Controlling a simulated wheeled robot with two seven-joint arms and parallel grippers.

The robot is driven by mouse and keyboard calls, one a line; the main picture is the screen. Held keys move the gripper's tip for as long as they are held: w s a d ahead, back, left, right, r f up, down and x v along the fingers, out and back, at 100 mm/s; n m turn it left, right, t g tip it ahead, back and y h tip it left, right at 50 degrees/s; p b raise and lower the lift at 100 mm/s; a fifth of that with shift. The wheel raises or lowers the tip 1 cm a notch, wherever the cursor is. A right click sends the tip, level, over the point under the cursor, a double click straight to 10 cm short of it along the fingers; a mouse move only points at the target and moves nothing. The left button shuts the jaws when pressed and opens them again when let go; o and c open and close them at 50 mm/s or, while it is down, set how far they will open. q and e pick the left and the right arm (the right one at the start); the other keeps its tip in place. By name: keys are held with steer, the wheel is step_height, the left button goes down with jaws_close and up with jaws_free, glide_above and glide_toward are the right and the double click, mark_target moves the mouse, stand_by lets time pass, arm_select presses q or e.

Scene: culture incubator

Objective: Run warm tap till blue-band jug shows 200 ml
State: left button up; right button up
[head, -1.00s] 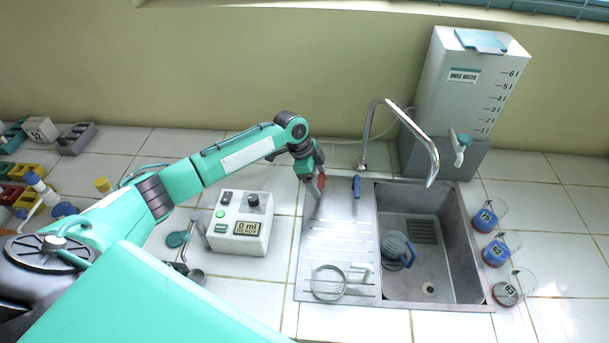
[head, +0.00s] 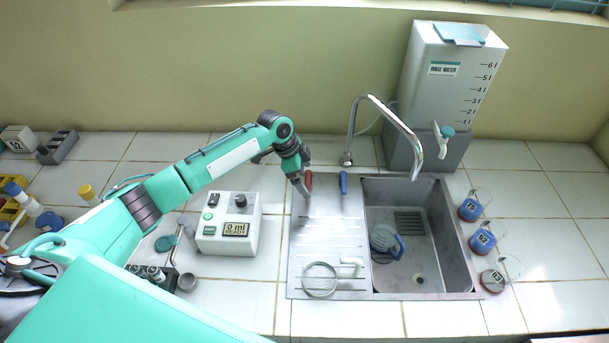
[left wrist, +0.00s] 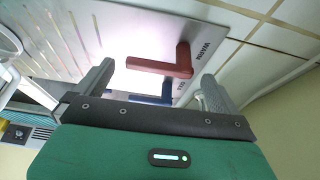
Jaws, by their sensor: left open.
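The red tap lever (head: 308,181), with lettering that reads like WARM in the left wrist view, stands at the back of the steel drainboard. It also shows in the left wrist view (left wrist: 168,66), between my finger directions and near their tips. The blue lever (head: 343,183) is beside it. My left gripper (head: 301,189) is open at the red lever; I cannot tell whether it touches. The curved spout (head: 405,130) reaches over the sink, with no visible stream. A grey-blue jug with a blue handle (head: 384,239) sits in the sink; its band and level are unreadable. My right gripper is not in view.
A white control box (head: 228,222) reads 0 ml, READY. Several lidded flasks (head: 481,242) stand right of the sink (head: 455,225). A rinse water tank (head: 445,85) stands behind.

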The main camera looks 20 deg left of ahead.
arm_select(q)
steer(key=b+v, duration=0.3)
steer(key=v, duration=1)
steer(key=shift+r, duration=0.2)
steer(key=shift+a+r, duration=0.1)
steer(key=shift+a, duration=0.05)
